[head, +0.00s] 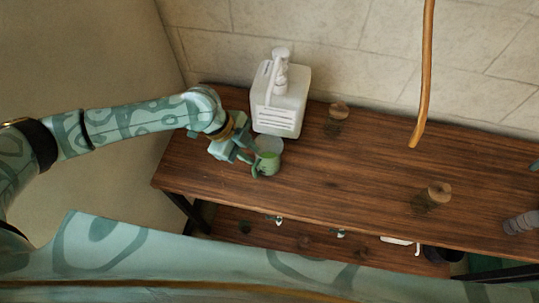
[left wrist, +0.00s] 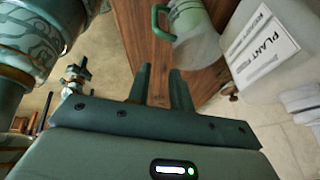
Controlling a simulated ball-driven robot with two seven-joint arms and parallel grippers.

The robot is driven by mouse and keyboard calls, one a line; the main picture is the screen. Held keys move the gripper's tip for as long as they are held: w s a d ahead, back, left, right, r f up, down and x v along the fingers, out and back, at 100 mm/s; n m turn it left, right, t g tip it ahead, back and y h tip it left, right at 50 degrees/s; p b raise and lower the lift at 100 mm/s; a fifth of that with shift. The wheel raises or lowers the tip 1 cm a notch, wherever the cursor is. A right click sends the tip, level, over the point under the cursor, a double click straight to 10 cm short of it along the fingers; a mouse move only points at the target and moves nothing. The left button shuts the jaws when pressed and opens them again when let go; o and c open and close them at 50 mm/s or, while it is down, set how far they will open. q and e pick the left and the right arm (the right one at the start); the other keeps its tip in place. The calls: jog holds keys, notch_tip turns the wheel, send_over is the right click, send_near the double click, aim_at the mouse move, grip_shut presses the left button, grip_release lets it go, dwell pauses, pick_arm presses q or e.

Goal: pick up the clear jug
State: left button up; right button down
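The clear jug (head: 268,148) stands on the wooden table near its left end and has a green handle. In the left wrist view, the jug (left wrist: 197,42) is at the top, beyond the fingers, with its handle (left wrist: 160,22) on its left side. My left gripper (head: 242,153) is just left of the jug in the head view and partly overlaps it. In the left wrist view, its two fingers (left wrist: 160,72) are apart with nothing between them. Whether the gripper touches the jug cannot be told. My right gripper is not in view.
A white jug-shaped container (head: 281,98) with a label stands right behind the clear jug. Two small items with wooden tops (head: 339,109) (head: 439,191) stand farther right. An orange-brown hanging cord or rod (head: 424,75) is above the table. The table's middle (head: 355,175) is clear.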

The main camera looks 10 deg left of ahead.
aim_at(265, 160)
pick_arm(q)
jog(key=a+r+g, duration=0.1)
jog(key=a+r, duration=0.1)
jog(key=a, duration=0.4)
jog(key=shift+y, duration=0.4)
jog(key=b+x, duration=0.1)
jog(key=x, duration=0.6)
jog(key=b+x, duration=0.2)
jog(key=x, duration=0.6)
jog(key=shift+w+d+f, duration=0.15)
jog(key=shift+w+f, duration=0.1)
jog(key=shift+f, duration=0.05)
grip_shut()
